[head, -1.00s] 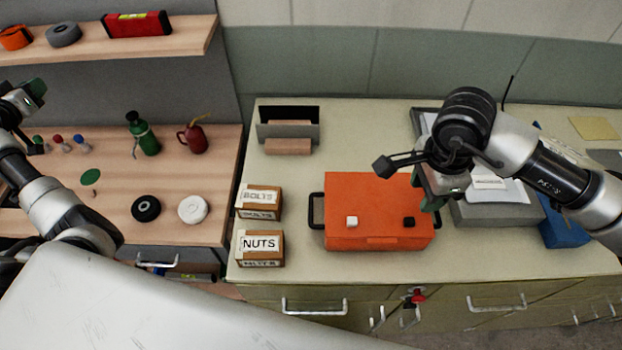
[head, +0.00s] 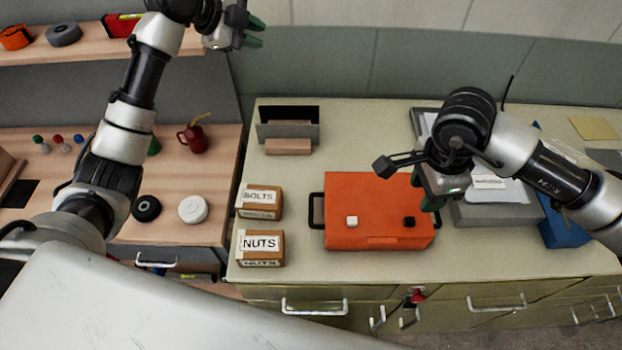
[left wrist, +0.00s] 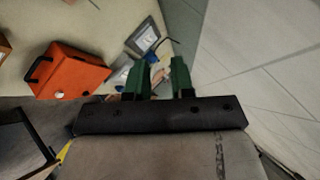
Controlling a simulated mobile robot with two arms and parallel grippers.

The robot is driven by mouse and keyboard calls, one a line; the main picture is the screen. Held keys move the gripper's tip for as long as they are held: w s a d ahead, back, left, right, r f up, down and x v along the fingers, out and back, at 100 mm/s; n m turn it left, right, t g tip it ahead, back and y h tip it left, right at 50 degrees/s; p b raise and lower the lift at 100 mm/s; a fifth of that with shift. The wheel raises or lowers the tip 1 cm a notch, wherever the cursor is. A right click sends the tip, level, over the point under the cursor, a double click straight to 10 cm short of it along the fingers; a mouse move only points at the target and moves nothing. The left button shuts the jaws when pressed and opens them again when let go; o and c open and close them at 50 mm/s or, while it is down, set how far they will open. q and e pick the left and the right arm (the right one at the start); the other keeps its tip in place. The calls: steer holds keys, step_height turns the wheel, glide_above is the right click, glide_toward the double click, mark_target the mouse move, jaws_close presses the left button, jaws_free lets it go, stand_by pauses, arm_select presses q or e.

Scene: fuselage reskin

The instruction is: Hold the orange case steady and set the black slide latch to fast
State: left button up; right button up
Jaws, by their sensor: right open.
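The orange case (head: 375,200) lies flat and closed on the worktop, with a black handle at each side end. The black slide latch (head: 409,222) is a small block near the right of its front part; no speed marking is legible. A white block (head: 351,222) sits to its left. The case also shows in the left wrist view (left wrist: 68,75). My right gripper (head: 432,198) is open at the case's right end, by the handle; whether it touches is hidden. My left gripper (head: 254,32) is raised, open and empty, well to the upper left of the case.
Cardboard boxes labelled BOLTS (head: 258,202) and NUTS (head: 260,247) stand left of the case. A dark holder (head: 288,122) stands behind. A grey device with papers (head: 490,210) and a blue item (head: 562,228) lie to the right. A wooden bench (head: 225,160) is at the left.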

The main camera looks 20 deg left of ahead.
arm_select(q)
steer(key=s+d+f+m+g, duration=0.2)
steer(key=s+d+f+m, duration=0.15)
steer(key=d, duration=0.35)
steer(key=m+g+y, duration=0.6)
steer(key=m+y, duration=0.1)
steer(key=m, duration=0.3)
glide_above(311, 209)
step_height(311, 209, down, 15)
step_height(311, 209, down, 10)
steer(key=shift+f, duration=0.1)
jaws_close()
